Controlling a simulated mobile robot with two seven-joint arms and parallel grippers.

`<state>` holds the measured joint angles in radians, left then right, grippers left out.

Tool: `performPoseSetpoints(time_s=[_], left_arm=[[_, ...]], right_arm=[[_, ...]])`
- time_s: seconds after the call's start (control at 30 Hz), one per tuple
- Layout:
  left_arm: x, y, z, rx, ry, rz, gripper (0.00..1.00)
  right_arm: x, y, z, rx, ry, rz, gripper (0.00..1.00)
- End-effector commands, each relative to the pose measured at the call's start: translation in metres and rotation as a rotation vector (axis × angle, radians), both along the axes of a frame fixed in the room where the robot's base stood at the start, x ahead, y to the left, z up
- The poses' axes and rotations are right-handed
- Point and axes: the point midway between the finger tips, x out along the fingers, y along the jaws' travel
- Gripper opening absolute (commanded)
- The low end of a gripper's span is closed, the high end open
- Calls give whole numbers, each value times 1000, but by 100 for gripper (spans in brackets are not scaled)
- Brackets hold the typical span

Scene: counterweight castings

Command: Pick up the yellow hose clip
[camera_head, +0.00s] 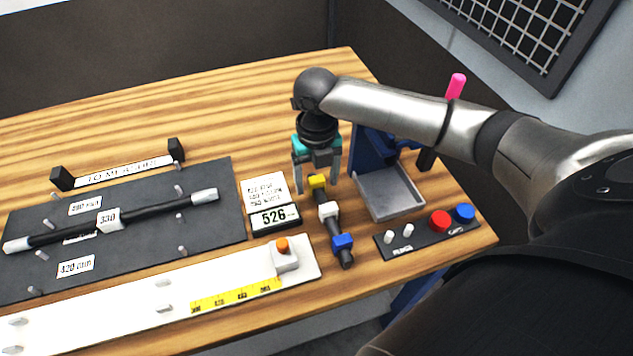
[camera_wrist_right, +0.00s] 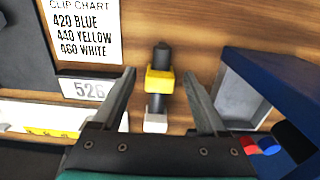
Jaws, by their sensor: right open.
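The yellow hose clip (camera_head: 317,181) sits on a short black rod (camera_head: 334,228) on the wooden table, at the rod's far end. A white clip (camera_head: 328,210) and a blue clip (camera_head: 342,242) sit on the same rod. In the right wrist view the yellow clip (camera_wrist_right: 160,80) lies ahead, between the two fingers, with the white clip (camera_wrist_right: 155,123) nearer. My right gripper (camera_head: 317,182) is open and empty, pointing down close to the yellow clip; contact cannot be told. The blue clip is hidden in the wrist view. My left gripper is not in view.
A grey tray with a blue stand (camera_head: 390,194) is right of the rod. A button panel (camera_head: 428,232) is nearer. Left are a display reading 526 (camera_head: 275,218), a clip chart (camera_head: 264,190), a dark board (camera_head: 130,245) with a hose, and a white measuring rail (camera_head: 130,318).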

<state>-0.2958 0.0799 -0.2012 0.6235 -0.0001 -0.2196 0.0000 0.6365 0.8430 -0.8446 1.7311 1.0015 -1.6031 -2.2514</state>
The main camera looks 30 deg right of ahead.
Motion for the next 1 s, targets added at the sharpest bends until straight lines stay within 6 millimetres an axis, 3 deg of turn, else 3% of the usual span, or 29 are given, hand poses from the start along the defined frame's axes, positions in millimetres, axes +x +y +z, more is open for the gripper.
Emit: performPoseSetpoints(time_s=[0.13,0.73,1.0], left_arm=[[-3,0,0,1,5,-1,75],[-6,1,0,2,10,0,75],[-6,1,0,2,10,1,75]], right_arm=[[0,0,0,0,0,0,76],[0,0,1,0,0,0,8],[0,0,2,0,0,0,8]])
